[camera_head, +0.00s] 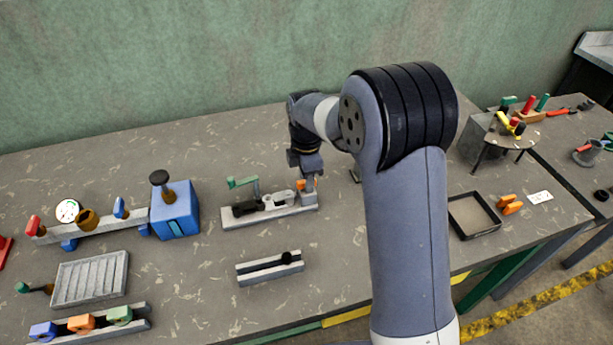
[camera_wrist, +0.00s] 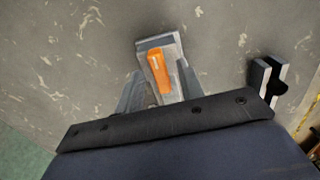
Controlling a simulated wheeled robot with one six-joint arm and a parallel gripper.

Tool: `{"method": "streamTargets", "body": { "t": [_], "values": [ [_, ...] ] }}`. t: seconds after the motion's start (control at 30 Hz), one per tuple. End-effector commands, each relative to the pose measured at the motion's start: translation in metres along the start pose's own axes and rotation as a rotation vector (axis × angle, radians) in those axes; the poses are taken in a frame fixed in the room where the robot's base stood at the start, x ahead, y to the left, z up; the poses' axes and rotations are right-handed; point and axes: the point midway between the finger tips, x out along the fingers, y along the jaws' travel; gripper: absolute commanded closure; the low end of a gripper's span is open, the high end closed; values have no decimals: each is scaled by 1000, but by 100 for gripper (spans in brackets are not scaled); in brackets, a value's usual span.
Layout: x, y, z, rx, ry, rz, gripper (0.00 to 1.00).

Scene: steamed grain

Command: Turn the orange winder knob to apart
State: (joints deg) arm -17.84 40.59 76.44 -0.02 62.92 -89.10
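The orange winder knob (camera_wrist: 158,72) is a narrow bar on top of a grey block (camera_wrist: 170,44) in the wrist view. In the head view the knob (camera_head: 301,185) shows small at the right end of a pale base plate (camera_head: 240,219), partly hidden by my gripper. My gripper (camera_wrist: 158,88) is open, with one finger on each side of the knob. Gaps show between the fingers and the knob. In the head view my gripper (camera_head: 307,172) points down over the knob; whether it touches the block cannot be told.
The same plate carries a green crank (camera_head: 243,183) and black and white parts. A dark and pale slotted piece (camera_wrist: 265,78) lies to the right in the wrist view. A slotted rail (camera_head: 270,268) lies in front, and a blue box (camera_head: 174,212) stands left. Bare bench lies behind.

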Motion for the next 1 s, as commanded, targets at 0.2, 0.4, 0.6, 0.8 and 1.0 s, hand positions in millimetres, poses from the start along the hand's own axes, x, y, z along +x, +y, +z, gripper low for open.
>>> {"method": "streamTargets", "body": {
  "t": [0.2, 0.4, 0.6, 0.8, 1.0],
  "values": [
    [-3, 0, 0, 1, 0, 0, 64],
    [-33, 1, 0, 0, 0, 4, 64],
    [-75, 1, 0, 0, 0, 5, 64],
    [-101, 0, 0, 0, 0, 2, 64],
    [-108, 0, 0, 0, 0, 0, 64]
  ]
}}
